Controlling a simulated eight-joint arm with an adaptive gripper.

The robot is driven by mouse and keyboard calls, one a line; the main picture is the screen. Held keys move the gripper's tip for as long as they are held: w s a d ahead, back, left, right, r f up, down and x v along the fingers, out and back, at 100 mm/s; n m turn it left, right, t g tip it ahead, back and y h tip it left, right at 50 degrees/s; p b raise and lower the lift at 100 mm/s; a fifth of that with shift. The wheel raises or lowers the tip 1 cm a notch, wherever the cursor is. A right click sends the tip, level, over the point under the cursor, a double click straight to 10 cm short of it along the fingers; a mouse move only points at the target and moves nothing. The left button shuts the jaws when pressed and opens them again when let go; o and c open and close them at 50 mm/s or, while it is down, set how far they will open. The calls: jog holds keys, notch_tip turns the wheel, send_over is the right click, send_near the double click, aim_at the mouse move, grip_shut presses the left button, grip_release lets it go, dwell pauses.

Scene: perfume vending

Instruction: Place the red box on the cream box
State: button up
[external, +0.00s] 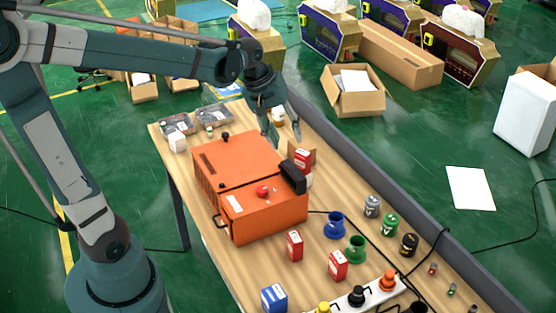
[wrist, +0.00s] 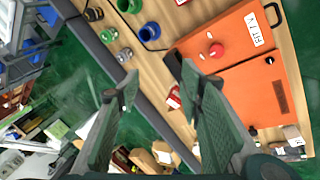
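My gripper (external: 284,137) is open and empty, pointing down above the far part of the wooden table, behind the orange case. Its two spread fingers also show in the wrist view (wrist: 156,75). A small red box with a white label (external: 302,160) stands beside the case's black part, just ahead of and below the fingers. A red box also shows in the wrist view (wrist: 173,99), partly hidden by a finger. Two more red boxes stand in front of the case, one left (external: 294,246) and one right (external: 338,265). I cannot tell for certain which thing is the cream box.
The orange case (external: 240,165) fills the table's middle. Blue (external: 335,225) and green (external: 356,249) funnel-like cups, several jars and a blue box (external: 274,298) stand nearer the front. A small white box (external: 177,142) stands at the left. A grey rail (external: 400,200) borders the right edge.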

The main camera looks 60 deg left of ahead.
jog(key=s+d+m+t, duration=0.1)
jog(key=s+d+m, duration=0.4)
jog(key=s, duration=0.3)
jog(key=s+d+m+t+y, duration=0.1)
jog(key=s+d+m, duration=0.3)
jog(key=s, duration=0.5)
jog(key=shift+s+d+f+m+t, duration=0.25)
jog(key=shift+d+f+m+t, duration=0.2)
jog(key=shift+m+t, duration=0.3)
